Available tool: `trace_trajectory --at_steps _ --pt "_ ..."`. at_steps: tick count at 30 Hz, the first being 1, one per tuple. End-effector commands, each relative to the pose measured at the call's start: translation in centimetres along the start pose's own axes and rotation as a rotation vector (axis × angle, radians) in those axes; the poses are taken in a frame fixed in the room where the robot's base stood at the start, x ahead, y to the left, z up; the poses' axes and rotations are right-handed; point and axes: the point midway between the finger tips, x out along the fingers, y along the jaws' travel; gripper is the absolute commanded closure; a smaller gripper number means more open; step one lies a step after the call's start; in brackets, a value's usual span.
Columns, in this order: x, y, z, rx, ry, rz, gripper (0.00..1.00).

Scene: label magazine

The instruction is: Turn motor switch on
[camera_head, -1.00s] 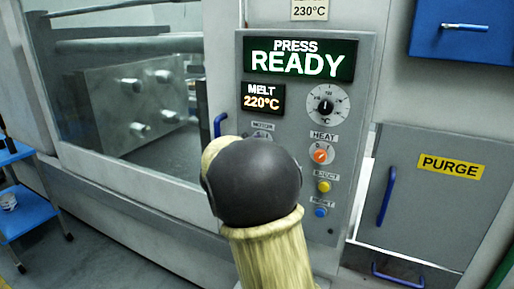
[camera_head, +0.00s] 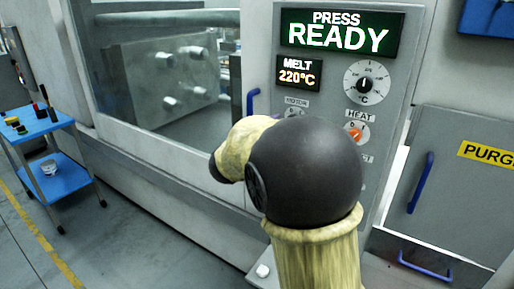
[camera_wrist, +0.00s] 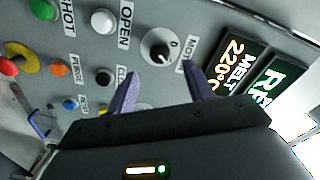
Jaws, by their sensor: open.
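The motor switch (camera_wrist: 158,47) is a black rotary knob on a white disc with a "0" mark, beside a partly cut-off "MOT" label. In the head view only the top of its dial (camera_head: 293,113) shows, above my dark wrist. My gripper (camera_wrist: 162,90) is open and empty in the wrist view. Its two purple fingers point at the panel, one to each side below the knob in the picture. Neither finger visibly touches the knob. I cannot tell which position the knob's pointer marks.
An orange heat knob (camera_head: 356,132) and a temperature dial (camera_head: 365,84) are close by on the panel. A white open button (camera_wrist: 104,21) and black button (camera_wrist: 104,77) neighbour the motor knob. A blue door handle (camera_head: 250,103) stands out left of the panel. A blue trolley (camera_head: 62,181) stands left.

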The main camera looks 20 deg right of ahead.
Motion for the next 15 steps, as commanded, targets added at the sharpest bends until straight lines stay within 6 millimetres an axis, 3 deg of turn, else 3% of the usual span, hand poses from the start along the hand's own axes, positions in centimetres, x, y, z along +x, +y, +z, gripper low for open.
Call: trace_trajectory --at_steps 9,15 --pt "-6.5 0.1 0.2 0.001 -0.005 -0.002 0.48" --pt "-9.5 0.1 0.1 0.000 -0.002 0.000 0.48"
